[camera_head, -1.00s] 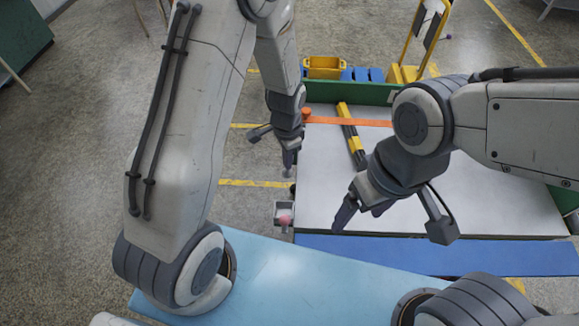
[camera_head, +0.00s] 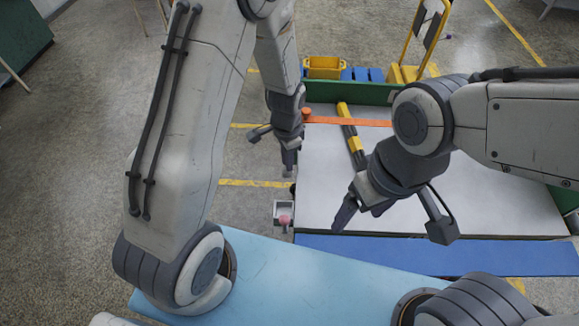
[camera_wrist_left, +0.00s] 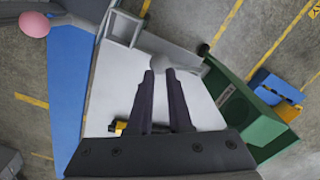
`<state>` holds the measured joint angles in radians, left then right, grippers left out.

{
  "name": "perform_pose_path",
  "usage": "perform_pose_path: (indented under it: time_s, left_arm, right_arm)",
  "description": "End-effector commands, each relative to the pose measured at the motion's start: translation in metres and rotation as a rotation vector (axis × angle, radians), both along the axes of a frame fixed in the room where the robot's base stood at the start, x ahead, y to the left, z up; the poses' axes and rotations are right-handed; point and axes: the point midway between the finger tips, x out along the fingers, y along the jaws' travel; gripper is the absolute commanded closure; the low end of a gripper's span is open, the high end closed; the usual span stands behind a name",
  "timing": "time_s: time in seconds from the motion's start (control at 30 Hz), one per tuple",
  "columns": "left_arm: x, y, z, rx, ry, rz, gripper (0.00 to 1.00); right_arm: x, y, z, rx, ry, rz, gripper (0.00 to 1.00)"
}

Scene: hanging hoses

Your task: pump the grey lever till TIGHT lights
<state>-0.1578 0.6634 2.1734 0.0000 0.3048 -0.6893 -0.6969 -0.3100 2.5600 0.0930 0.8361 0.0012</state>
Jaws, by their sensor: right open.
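My left gripper (camera_head: 290,163) hangs down at the table's left edge. In the left wrist view its two dark fingers (camera_wrist_left: 163,75) are close together, with a rounded grey knob (camera_wrist_left: 162,62) at their tips. This looks like the end of the grey lever, with the fingers on either side of it. In the head view the lever is mostly hidden behind my gripper. My right gripper (camera_head: 358,211) is open and empty above the white tabletop. I cannot make out a TIGHT light or its label.
A yellow-black bar (camera_head: 351,136) and an orange strip (camera_head: 350,121) lie on the white table (camera_head: 315,195). Blue and yellow bins (camera_head: 325,67) stand behind.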

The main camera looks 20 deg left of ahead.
Motion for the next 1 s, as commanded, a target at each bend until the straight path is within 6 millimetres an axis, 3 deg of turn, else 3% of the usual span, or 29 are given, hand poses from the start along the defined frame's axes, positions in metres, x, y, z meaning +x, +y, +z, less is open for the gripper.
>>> perform_pose_path:
  time_s: [1.0]
  left_arm:
    - [-0.001, 0.0, -0.021, 0.0, -0.001, 0.0, 0.82]
  right_arm:
    - [0.0, 0.0, -0.016, 0.0, 0.0, 0.0, 0.19]
